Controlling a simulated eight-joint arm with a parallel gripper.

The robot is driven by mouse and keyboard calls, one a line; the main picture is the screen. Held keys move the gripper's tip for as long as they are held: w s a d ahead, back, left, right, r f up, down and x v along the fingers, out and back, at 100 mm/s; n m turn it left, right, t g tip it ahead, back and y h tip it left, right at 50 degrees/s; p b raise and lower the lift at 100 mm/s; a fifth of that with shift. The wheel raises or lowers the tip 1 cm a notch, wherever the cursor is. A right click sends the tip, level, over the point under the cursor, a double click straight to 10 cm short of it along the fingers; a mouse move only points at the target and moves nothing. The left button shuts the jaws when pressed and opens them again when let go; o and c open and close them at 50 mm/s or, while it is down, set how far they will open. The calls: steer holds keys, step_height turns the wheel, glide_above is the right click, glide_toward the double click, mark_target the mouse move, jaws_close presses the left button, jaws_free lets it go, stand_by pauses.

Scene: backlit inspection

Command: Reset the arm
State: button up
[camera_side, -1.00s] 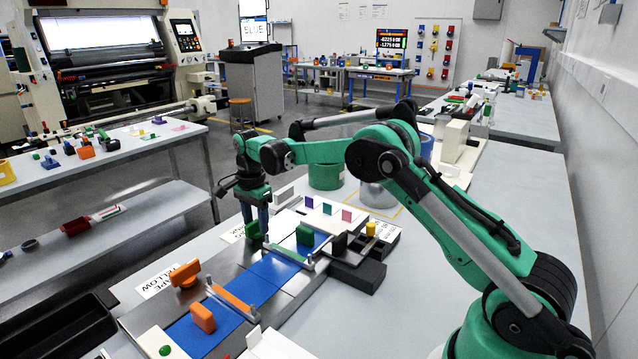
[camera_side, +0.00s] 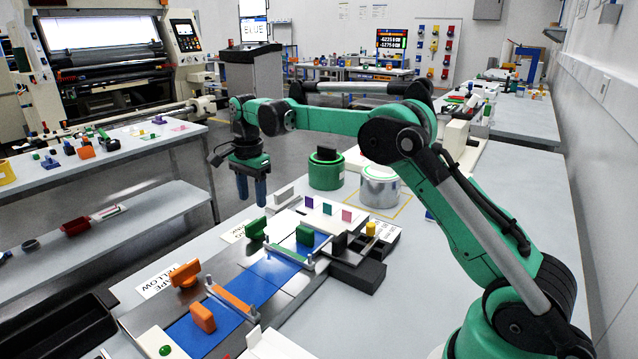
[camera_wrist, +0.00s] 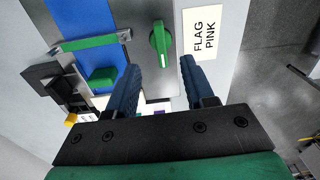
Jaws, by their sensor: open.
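My gripper (camera_side: 251,189) hangs in the air above the far left edge of the worktable, with its two blue fingers apart and nothing between them. In the wrist view my gripper (camera_wrist: 155,80) also shows its fingers spread. A green handled piece (camera_side: 256,230) stands on the grey plate below and to the right of the fingers; the wrist view shows this green piece (camera_wrist: 160,42) beyond the fingertips. The arm reaches in from the right.
A blue strip (camera_side: 268,275) carries another green block (camera_side: 305,235) and an orange block (camera_side: 202,317). A second orange piece (camera_side: 184,273) stands beside it. A green can (camera_side: 325,172) and a silver-sided can (camera_side: 380,187) stand behind. A black tray (camera_side: 60,335) lies front left.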

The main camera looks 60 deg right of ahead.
steer(key=s+a+r+n+t, duration=0.2)
steer(key=s+a+r+n, duration=0.1)
steer(key=s+r+n, duration=0.15)
steer(key=s+a+f+n+t, duration=0.1)
steer(key=s+a+n+t, duration=0.1)
steer(key=s+n, duration=0.4)
steer(key=s+a+n+t, duration=0.2)
steer(key=s+a+n, duration=0.1)
steer(key=s+n, duration=0.4)
steer(key=shift+s+f+t, duration=0.4)
steer(key=shift+s, duration=0.75)
steer(key=shift+a, duration=0.1)
